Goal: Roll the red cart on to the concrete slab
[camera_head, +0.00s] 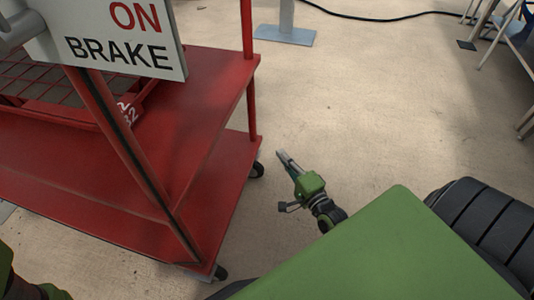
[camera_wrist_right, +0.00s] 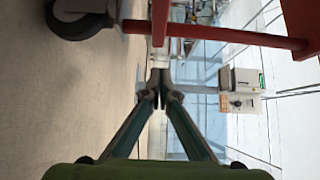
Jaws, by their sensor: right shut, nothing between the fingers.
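The red cart (camera_head: 215,95) stands at the left of the head view, with two red shelves, posts and black casters. In the right wrist view its red bar (camera_wrist_right: 230,36) and a caster (camera_wrist_right: 80,22) show at the top. My right gripper (camera_head: 281,156) is shut and empty, low over the floor just right of the cart, apart from it in the head view. Its fingertips meet in the right wrist view (camera_wrist_right: 159,97). My left gripper is not in view. I cannot tell which part of the floor is the concrete slab.
A white sign (camera_head: 120,40) reading "ON BRAKE" hides part of the cart. A red crate (camera_head: 130,112) lies on the upper shelf. A grey post foot (camera_head: 286,36) and a black cable (camera_head: 375,18) are at the back. Open floor (camera_head: 375,120) lies to the right.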

